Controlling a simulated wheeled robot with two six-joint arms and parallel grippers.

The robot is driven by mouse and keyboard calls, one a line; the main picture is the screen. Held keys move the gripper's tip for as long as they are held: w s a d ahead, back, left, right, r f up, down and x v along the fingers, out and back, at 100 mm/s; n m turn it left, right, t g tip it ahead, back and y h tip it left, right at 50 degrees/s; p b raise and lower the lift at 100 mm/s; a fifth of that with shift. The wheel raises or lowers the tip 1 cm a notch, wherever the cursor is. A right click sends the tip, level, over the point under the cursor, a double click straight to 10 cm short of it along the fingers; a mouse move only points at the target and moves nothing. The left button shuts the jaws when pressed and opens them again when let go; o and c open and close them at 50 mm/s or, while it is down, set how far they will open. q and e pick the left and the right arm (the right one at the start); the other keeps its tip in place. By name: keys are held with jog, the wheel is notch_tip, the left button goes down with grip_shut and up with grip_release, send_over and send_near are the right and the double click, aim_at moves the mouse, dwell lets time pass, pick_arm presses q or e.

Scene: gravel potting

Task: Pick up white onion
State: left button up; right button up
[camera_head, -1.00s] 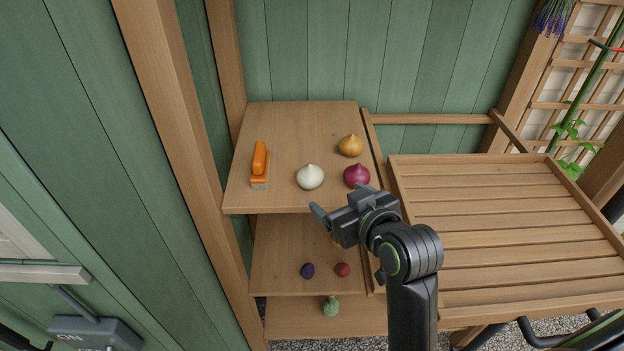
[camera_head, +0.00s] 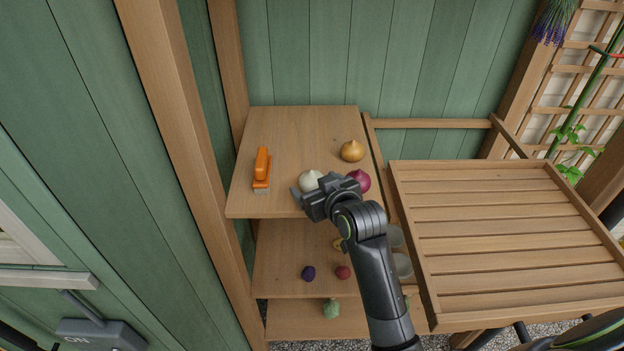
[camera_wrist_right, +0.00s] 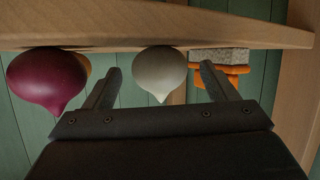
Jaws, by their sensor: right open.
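The white onion (camera_head: 309,179) sits on the top shelf, its lower part partly hidden by my right gripper in the head view. My right gripper (camera_head: 312,193) is open and empty at the shelf's front edge, just in front of the onion. In the right wrist view, which shows the scene upside down, the white onion (camera_wrist_right: 160,70) appears between the two open fingers (camera_wrist_right: 158,85), near their tips. I cannot tell whether either finger touches it. My left gripper is not in view.
A red onion (camera_head: 360,180) stands close to the right of the white one, with a yellow onion (camera_head: 352,150) behind. An orange-handled brush (camera_head: 262,168) lies to the left. Lower shelves hold small purple (camera_head: 308,273) and red (camera_head: 343,272) items. A slatted wooden table (camera_head: 500,240) stands right.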

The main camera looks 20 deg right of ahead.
aim_at(311, 180)
jog(key=shift+p+x, duration=0.3)
jog(key=shift+x, duration=1.4)
jog(key=c, duration=1.1)
jog(key=shift+r, duration=0.2)
